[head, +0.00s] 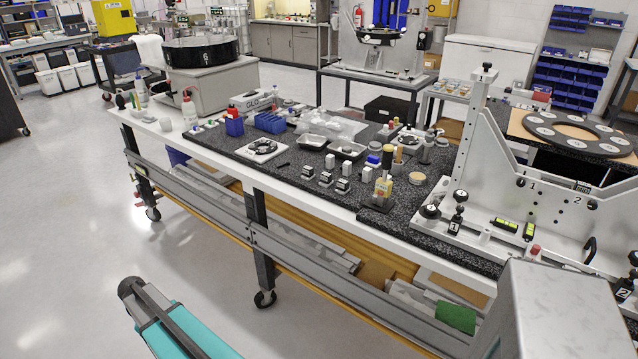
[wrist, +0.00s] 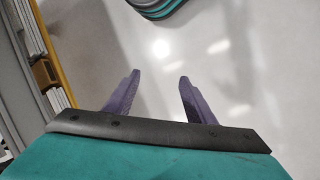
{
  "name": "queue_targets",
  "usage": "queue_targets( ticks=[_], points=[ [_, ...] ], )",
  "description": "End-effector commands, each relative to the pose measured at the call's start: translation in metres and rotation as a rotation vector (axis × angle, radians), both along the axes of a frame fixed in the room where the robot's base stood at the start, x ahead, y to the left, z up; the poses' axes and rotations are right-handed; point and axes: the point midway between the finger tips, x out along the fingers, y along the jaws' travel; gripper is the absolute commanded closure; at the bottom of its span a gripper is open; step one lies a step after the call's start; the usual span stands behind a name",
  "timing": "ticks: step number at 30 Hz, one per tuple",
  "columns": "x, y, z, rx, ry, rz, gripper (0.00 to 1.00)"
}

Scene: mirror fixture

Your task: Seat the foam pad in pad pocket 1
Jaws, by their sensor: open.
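My gripper (wrist: 159,80) is open and empty in the wrist view, its two purple fingers spread above bare floor beside the bench. The head view does not show its fingers. The white mirror fixture (head: 560,160) stands at the right end of the bench, with marks 1 and 2 by dark knobs on its upright plate. I cannot tell which recess is pad pocket 1. I cannot single out the foam pad. Several small dark-and-light blocks (head: 325,179) stand mid-bench, too small to identify.
The bench (head: 357,217) has a white front edge and dark speckled top. Blue bins (head: 270,122), metal trays (head: 347,149) and a yellow-handled tool (head: 383,187) crowd it. A ring plate (head: 580,133) lies behind the fixture. The floor (head: 80,200) at left is clear.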

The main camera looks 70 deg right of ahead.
Motion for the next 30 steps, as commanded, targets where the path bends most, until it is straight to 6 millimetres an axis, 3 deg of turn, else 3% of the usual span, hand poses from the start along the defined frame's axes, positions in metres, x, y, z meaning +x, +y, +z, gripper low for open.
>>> queue_targets(
  ticks=[6,15,23,30],
  points=[
    [0.028,-0.071,0.047,-0.056,-0.062,-0.119,0.50],
    [0.040,-0.170,0.121,-0.131,-0.144,-0.275,0.50],
    [0.028,-0.258,0.194,-0.202,-0.217,-0.404,0.50],
    [-0.002,-0.336,0.266,-0.269,-0.282,-0.516,0.50]
  ],
)
